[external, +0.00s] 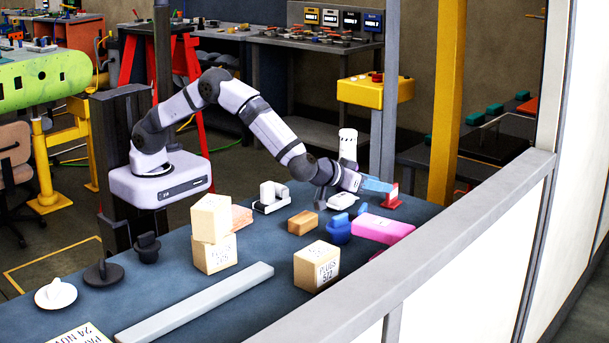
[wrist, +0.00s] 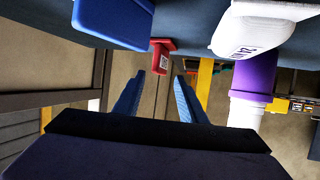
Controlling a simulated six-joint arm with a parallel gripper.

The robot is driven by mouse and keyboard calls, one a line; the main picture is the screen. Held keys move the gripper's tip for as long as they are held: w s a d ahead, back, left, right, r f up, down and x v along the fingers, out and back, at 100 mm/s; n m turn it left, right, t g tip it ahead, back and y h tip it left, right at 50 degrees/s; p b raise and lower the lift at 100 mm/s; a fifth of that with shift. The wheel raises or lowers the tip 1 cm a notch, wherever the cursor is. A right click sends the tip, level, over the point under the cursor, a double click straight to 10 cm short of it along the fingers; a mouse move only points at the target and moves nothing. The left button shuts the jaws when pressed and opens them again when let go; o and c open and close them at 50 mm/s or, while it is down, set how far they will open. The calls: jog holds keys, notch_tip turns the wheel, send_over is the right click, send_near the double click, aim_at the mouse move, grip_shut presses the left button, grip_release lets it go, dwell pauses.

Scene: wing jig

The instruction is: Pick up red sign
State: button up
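The red sign (external: 391,196) is a small upright piece with a wider base, standing on the blue-grey table near its far right edge. In the wrist view the red sign (wrist: 159,54) is at upper centre, lying just beyond the gap between my fingertips. My gripper (external: 377,186) reaches toward it from the left, low over the table. In the wrist view my gripper (wrist: 159,80) has its two blue fingers apart with nothing between them. Whether the fingertips touch the sign cannot be told.
A blue piece (wrist: 112,20) and a white piece (wrist: 250,30) flank the sign in the wrist view, with a purple cylinder (wrist: 253,78) farther right. A pink box (external: 384,229) and a blue knob-like piece (external: 338,229) lie nearer the camera. Wooden blocks (external: 317,266) stand farther left.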

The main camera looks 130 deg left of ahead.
aim_at(385, 204)
jog(key=shift+p+x, duration=0.3)
jog(key=shift+x, duration=1.55)
jog(key=shift+w, duration=0.1)
grip_shut()
jog(key=shift+r, duration=0.1)
